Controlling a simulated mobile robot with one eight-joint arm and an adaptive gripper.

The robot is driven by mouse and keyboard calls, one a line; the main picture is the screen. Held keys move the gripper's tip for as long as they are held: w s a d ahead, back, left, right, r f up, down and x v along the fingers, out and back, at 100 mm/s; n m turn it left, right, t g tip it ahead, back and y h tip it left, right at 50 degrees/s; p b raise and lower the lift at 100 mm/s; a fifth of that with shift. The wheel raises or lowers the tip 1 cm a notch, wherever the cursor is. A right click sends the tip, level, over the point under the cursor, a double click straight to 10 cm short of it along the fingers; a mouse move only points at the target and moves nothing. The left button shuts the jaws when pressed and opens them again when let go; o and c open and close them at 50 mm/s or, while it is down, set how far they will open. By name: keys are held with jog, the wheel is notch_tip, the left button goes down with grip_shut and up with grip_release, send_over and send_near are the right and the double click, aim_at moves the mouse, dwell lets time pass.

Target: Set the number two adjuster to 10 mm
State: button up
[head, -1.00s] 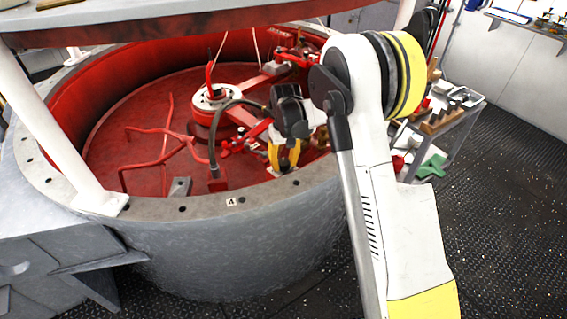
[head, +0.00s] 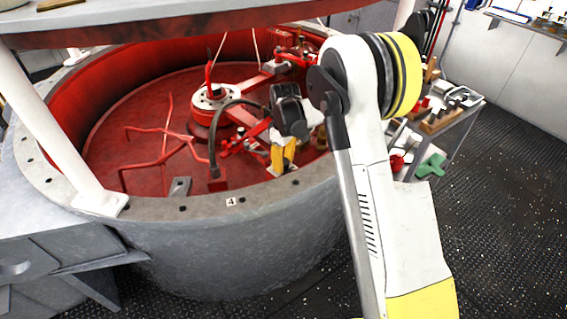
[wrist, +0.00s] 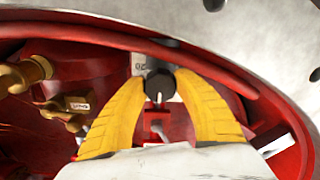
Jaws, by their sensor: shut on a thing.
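In the wrist view, a black round knob (wrist: 158,87) with a white pointer line sits between the two yellow fingers of my gripper (wrist: 161,75). The fingers are shut on the knob's sides. The pointer line points roughly down in this view. A pale scale plate (wrist: 138,64) marked 20 shows just behind the knob; the rest of its marks are hidden or too small. In the head view, my gripper (head: 283,168) is down inside the red tub near its front right wall, and the knob is hidden there. I cannot read an adjuster number on it.
The red tub (head: 140,99) holds several red arms and a central hub (head: 214,97). Its grey rim (head: 270,196) carries a 4 label. Brass fittings (wrist: 32,71) lie left of the fingers in the wrist view. A cart (head: 460,125) stands at right.

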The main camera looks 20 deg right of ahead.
aim_at(285, 161)
dwell(0.4)
jog(key=o, duration=1.2)
notch_tip(285, 161, up, 12)
jog(key=shift+d+r, duration=0.1)
jog(key=shift+d, duration=0.05)
